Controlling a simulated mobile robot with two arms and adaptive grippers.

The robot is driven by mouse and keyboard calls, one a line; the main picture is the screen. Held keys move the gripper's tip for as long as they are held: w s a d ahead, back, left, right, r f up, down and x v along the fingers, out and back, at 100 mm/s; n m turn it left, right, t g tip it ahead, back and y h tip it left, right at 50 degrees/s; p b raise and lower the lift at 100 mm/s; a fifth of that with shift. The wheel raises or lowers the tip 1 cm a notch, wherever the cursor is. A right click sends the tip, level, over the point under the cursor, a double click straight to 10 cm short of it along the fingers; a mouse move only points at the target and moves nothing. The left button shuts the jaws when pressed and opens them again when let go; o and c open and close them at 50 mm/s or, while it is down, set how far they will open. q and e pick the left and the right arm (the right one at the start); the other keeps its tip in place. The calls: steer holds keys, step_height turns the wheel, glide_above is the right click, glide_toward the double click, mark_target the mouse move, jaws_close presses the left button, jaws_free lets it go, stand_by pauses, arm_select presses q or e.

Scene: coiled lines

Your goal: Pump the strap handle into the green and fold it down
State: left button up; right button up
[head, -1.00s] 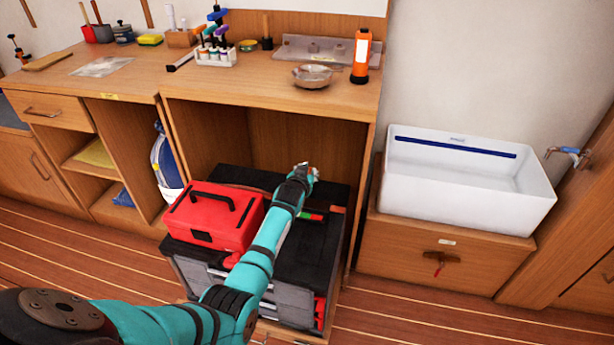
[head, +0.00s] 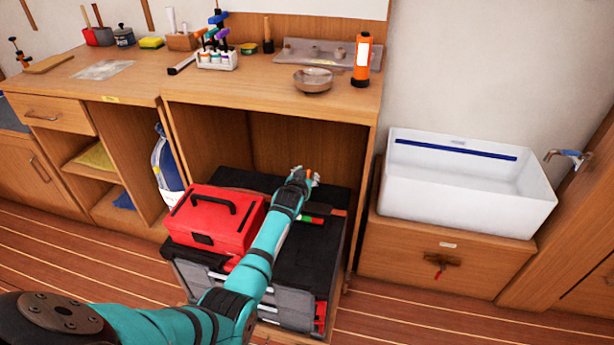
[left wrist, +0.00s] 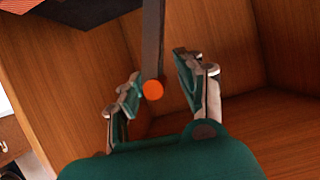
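My left gripper (head: 308,175) is over the back of the black case in the open bay of the bench. In the left wrist view its fingers (left wrist: 160,85) are apart. A grey bar with a round orange end (left wrist: 152,90), seemingly the handle, lies between them, nearer the left finger. A gap shows on the right side; I cannot tell whether the left finger touches it. A small strip with green and red parts (head: 313,220) lies on the case top, just right of my forearm. My forearm hides part of the case. My right gripper is not in view.
A red toolbox (head: 213,217) sits on the left of the black case (head: 285,258). Bench side walls and a wooden top close in the bay around my gripper. A metal bowl (head: 313,80) and an orange lamp (head: 362,60) stand on top. A white sink (head: 465,190) is right.

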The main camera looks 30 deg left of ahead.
arm_select(q)
steer(key=shift+r, duration=0.1)
steer(key=v, duration=1.2)
steer(key=shift+c, duration=0.4)
